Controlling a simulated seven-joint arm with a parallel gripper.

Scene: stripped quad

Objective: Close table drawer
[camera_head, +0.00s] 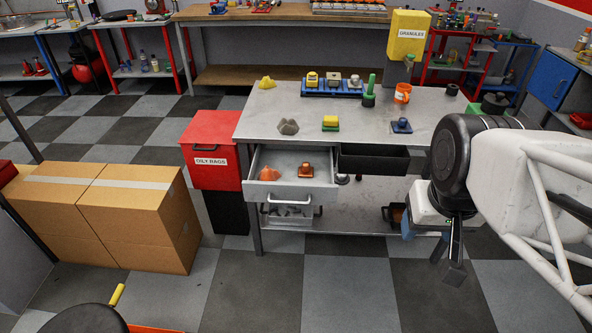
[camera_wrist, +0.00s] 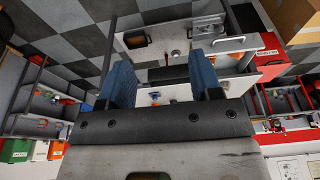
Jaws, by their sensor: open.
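The table drawer (camera_head: 291,194) is pulled out from the left front of the grey worktable (camera_head: 350,108). Its light front panel has a handle (camera_head: 289,200). Inside lie an orange-red cone-like item (camera_head: 269,173) and a small orange block-like item (camera_head: 305,171). My gripper (camera_head: 432,248) is at the right, in front of the table and well apart from the drawer. Its fingers are spread and nothing shows between them. In the wrist view the two blue-padded fingers of my gripper (camera_wrist: 160,75) stand apart, with the table's underside area beyond them.
A black open bin (camera_head: 373,159) sits right of the drawer, under the tabletop. A red oily-rags bin (camera_head: 212,150) stands left of the table, with cardboard boxes (camera_head: 110,210) further left. Several small items stand on the tabletop. The checkered floor before the drawer is clear.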

